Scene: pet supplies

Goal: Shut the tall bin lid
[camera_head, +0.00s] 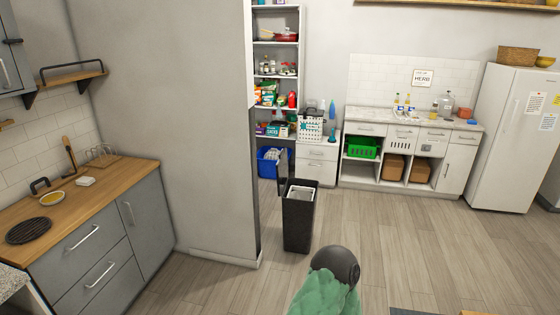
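The tall black bin (298,225) stands upright on the floor just right of the end of the partition wall. Its lid (282,172) is open, standing roughly upright on the bin's left rear side. The open top shows a pale liner or inner rim (300,193). Neither of my grippers is in view.
A dark rounded shape with a green lumpy one (325,295) is at the bottom centre; I cannot tell what they are. The partition wall (190,130) is close left of the bin. A blue crate (270,165) and shelves (277,45) stand behind. Floor (410,235) to the right is clear.

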